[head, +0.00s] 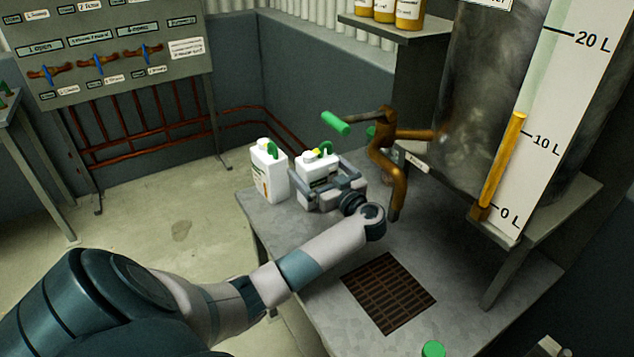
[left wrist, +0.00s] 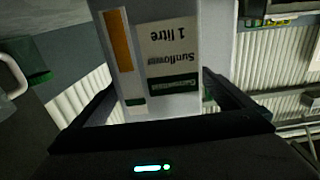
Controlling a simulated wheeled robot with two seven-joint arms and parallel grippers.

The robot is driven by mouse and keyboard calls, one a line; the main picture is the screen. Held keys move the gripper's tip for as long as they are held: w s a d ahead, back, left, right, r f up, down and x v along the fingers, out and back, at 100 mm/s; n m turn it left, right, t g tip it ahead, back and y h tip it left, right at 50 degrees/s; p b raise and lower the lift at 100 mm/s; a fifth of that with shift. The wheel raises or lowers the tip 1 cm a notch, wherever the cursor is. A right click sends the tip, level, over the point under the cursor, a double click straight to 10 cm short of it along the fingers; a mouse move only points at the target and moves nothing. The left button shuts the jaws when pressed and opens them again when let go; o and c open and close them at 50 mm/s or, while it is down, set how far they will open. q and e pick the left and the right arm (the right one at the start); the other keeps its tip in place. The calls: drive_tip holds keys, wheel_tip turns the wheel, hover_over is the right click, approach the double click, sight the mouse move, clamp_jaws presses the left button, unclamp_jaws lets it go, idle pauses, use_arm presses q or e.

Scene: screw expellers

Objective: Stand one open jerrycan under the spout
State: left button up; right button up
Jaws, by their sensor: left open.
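A white jerrycan (head: 317,166) with a green handle stands on the metal bench (head: 330,255). My left gripper (head: 330,195) is open at it, with a finger on each side. In the left wrist view the jerrycan's "Sunflower 1 litre" label (left wrist: 170,55) appears upside down between the fingers; I cannot tell whether they touch it. A second white jerrycan (head: 269,170) with a green handle stands just to the left. I cannot tell whether either mouth is open. The brown spout (head: 395,205) hangs to the right of the gripper, above the bench.
A dark grate (head: 388,293) is set in the bench, below and in front of the spout. A green-handled lever (head: 338,123) reaches left from the valve. The large tank (head: 490,90) with its gauge (head: 505,165) stands right. A green cap (head: 433,348) is near the front.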

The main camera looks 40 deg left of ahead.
idle(0.4)
use_arm(q)
drive_tip(key=c, duration=1.8)
drive_tip(key=shift+o, duration=0.2)
drive_tip(key=shift+r, duration=0.1)
